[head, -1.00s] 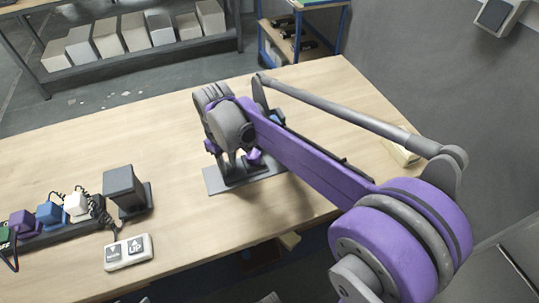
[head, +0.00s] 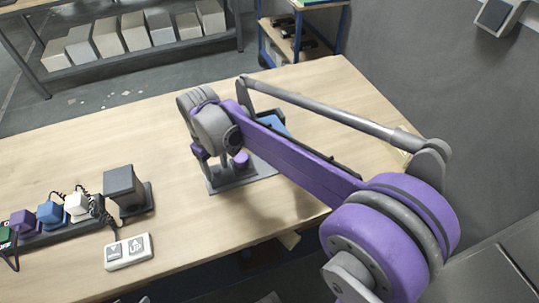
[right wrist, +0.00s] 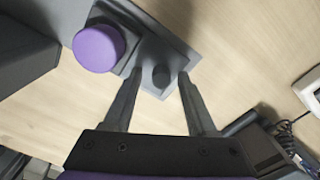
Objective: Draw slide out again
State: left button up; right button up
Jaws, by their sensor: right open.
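A dark grey fixture plate (head: 262,172) lies on the wooden table, with a round purple knob (head: 240,159) on it. In the right wrist view the purple knob (right wrist: 98,47) stands beside a short dark peg (right wrist: 160,76) on the plate. My right gripper (right wrist: 160,74) is open over the plate, one fingertip on each side of the peg with gaps showing. Whether they touch it I cannot tell. In the head view the fingertips are mostly hidden by my purple arm. My left gripper is not in view.
A blue piece (head: 272,123) shows behind my arm. To the left stand a dark grey block (head: 122,187), a white two-button switch box (head: 127,251) and a power strip with coloured plugs (head: 50,215). The tabletop (head: 90,155) between is clear.

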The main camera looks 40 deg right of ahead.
jog(key=shift+r, duration=0.1)
jog(key=shift+r+p, duration=2.1)
jog(key=shift+r, duration=0.85)
jog(key=s+d+f+m+t, duration=0.1)
jog(key=s, duration=0.5)
jog(key=s+d+f+m+t+p, duration=0.1)
jog(key=s+f+t, duration=0.1)
jog(key=s, duration=0.4)
jog(key=s+d+f+m+t, duration=0.1)
jog(key=s+t, duration=0.1)
jog(key=s, duration=0.4)
jog(key=shift+d+f+p, duration=0.15)
jog(key=shift+f+p, duration=0.15)
jog(key=shift+f, duration=0.1)
